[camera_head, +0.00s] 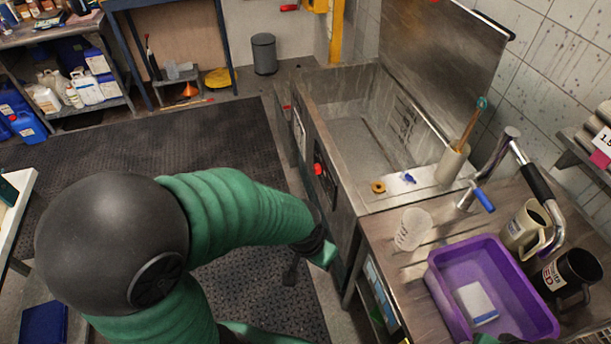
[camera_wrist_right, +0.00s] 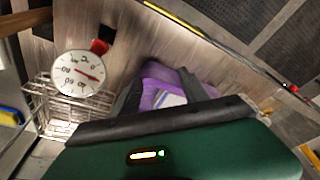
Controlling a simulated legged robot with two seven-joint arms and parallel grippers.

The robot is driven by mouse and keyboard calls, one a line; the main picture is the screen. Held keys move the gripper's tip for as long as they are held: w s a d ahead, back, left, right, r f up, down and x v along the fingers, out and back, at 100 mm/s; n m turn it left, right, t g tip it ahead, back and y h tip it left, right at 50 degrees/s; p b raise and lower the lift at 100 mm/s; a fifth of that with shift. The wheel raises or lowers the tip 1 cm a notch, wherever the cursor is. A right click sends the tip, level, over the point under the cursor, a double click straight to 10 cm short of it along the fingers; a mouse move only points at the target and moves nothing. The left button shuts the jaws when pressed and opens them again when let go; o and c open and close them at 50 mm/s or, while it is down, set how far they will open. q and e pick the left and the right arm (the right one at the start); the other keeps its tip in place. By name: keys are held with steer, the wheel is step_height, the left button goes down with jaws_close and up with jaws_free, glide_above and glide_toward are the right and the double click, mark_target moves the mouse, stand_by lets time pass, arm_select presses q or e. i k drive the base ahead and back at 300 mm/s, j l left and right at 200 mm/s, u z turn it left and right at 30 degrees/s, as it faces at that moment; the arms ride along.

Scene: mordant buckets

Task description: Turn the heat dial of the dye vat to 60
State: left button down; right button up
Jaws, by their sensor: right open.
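The dye vat (camera_head: 345,190) is a steel basin with its lid up, in the middle of the head view. A red knob (camera_head: 320,169) sits on a dark plate on its front. In the right wrist view a round white dial (camera_wrist_right: 70,84) with numbers and a red pointer shows at the left, beside a red and black part (camera_wrist_right: 100,47). I cannot read its setting surely. My right gripper (camera_wrist_right: 162,76) is open and empty, to the right of that dial in the picture. My left gripper (camera_head: 308,258) is below the red knob; its jaws are unclear.
A purple tub (camera_head: 437,280) holding a white block stands on the bench right of the vat, near a clear beaker (camera_head: 412,229) and two jugs. A wire basket (camera_wrist_right: 45,105) lies close below the white dial. Dark matting (camera_head: 150,150) covers the open floor left.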

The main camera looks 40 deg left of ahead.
mark_target(317, 169)
steer(key=l+u, duration=0.3)
steer(key=u, duration=0.15)
steer(key=k+l+u, duration=0.1)
steer(key=l+u, duration=0.15)
steer(key=u, duration=0.25)
steer(key=i+l+u, duration=0.1)
steer(key=u, duration=0.15)
steer(key=i, duration=0.35)
steer(key=k, duration=0.5)
steer(key=i+j, duration=0.2)
steer(key=j, duration=0.15)
steer(key=i+j+z, duration=0.1)
steer(key=i+j, duration=0.35)
steer(key=j, duration=0.3)
steer(key=i+j, duration=0.2)
steer(key=j, duration=0.15)
steer(key=i+j+z, duration=0.1)
steer(key=i+j, duration=0.15)
steer(key=j, duration=0.15)
steer(key=i+j, duration=0.2)
steer(key=j, duration=0.15)
steer(key=i+j, duration=0.15)
steer(key=j, duration=0.25)
steer(key=i+z, duration=0.05)
